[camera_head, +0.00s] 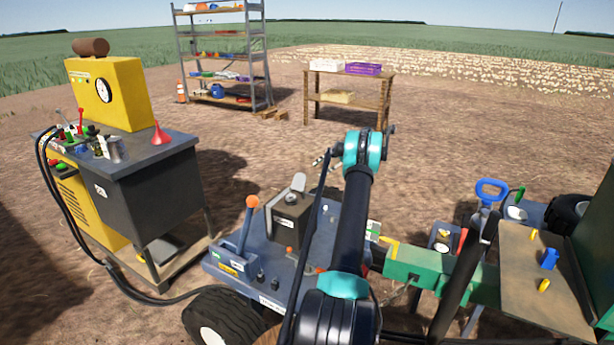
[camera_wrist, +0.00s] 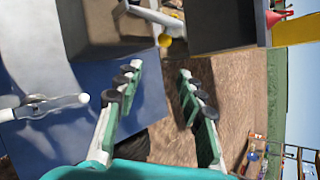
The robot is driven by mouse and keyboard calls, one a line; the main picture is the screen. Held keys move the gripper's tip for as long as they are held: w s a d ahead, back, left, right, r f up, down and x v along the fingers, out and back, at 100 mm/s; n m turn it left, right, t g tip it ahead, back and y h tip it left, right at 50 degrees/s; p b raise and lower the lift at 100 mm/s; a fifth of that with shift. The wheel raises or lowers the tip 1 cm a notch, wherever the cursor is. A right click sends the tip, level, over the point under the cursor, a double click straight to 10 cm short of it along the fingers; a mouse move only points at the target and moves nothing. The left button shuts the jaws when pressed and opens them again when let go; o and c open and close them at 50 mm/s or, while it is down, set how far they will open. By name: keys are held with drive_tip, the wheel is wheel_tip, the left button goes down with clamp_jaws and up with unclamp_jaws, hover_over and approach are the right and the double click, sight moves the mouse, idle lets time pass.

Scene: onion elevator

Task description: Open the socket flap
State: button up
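I cannot make out the socket flap for certain. A dark grey box also shows at the top left of the wrist view (camera_wrist: 85,25). My gripper (camera_wrist: 157,88) has its two green-and-grey fingers spread, with nothing between them. The fingers point toward the gap beside the box and the deck, apart from both. In the head view my gripper is small and partly hidden by my arm.
A lever with an orange knob (camera_head: 252,201) stands at the deck's left. A yellow machine (camera_head: 110,92) and a dark bench with a red funnel (camera_head: 160,134) are left. A green beam (camera_head: 425,267) lies right. Bare soil is open behind, before the shelf (camera_head: 222,62) and wooden table (camera_head: 348,88).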

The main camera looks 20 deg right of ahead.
sight(301, 182)
drive_tip(key=s+d+f+m+t+y, duration=0.45)
drive_tip(key=s+d+t, duration=0.2)
drive_tip(key=s, duration=0.35)
drive_tip(key=x, duration=1.7)
drive_tip(key=shift+w+r, duration=0.2)
drive_tip(key=shift+r, duration=0.1)
drive_tip(key=shift+a+n, duration=0.15)
drive_tip(key=shift+n, duration=0.1)
drive_tip(key=shift+c, duration=0.3)
clamp_jaws()
